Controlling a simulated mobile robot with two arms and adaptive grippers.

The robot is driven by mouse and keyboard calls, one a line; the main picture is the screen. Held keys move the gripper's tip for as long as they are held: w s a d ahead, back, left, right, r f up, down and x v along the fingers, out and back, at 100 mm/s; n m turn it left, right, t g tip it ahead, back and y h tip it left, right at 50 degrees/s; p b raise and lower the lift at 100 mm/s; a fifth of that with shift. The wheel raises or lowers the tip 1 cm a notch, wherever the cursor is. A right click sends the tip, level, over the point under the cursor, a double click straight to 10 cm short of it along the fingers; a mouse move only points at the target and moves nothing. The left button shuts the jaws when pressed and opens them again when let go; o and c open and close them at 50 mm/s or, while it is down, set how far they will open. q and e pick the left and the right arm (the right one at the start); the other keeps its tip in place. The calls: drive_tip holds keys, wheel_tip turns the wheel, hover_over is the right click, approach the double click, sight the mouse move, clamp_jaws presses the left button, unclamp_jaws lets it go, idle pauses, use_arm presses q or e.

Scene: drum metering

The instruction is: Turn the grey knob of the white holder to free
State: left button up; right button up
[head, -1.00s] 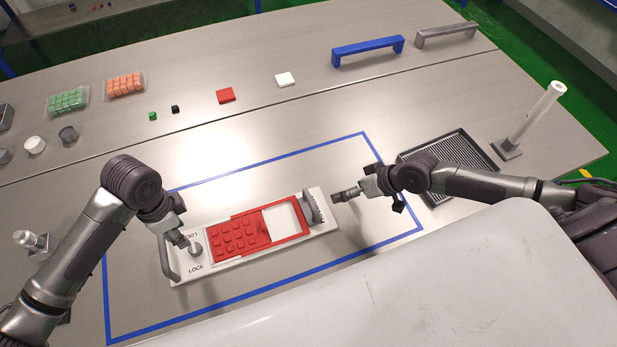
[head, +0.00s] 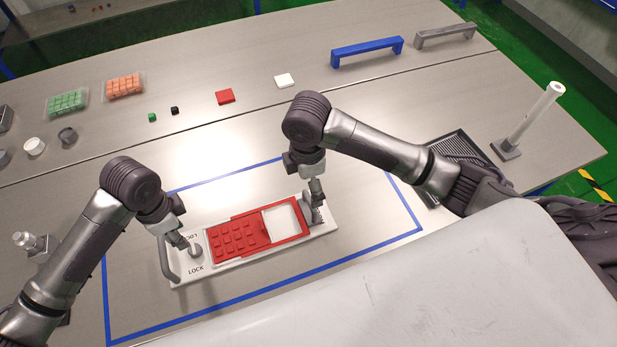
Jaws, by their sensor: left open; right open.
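The white holder (head: 188,277) lies inside the blue outline, with a red plate (head: 238,235) of raised squares set in it. The grey knob (head: 196,250) is at its left end, between two printed labels; the nearer reads LOCK. My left gripper (head: 183,244) is open, low beside the knob; I cannot tell whether it touches. A grey handle (head: 166,258) stands at the holder's left edge. My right gripper (head: 317,198) is open at the grey handle (head: 307,210) on the right end and partly hides it. Contact there is unclear.
Blue (head: 367,48) and grey (head: 445,36) bar handles stand at the back. Red (head: 225,97) and white (head: 284,80) tiles and trays of green (head: 68,101) and orange (head: 124,86) cubes lie behind the outline. A dark ribbed tray (head: 455,150) and upright post (head: 535,115) are right.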

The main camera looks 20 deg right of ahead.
sight(308, 210)
wheel_tip(308, 210, down, 13)
drive_tip(key=shift+d, duration=0.1)
idle(0.3)
drive_tip(key=c, duration=1.4)
use_arm(q)
drive_tip(key=shift+o, duration=0.5)
use_arm(e)
drive_tip(key=shift+c, duration=1)
use_arm(q)
drive_tip(key=shift+o, duration=1.2)
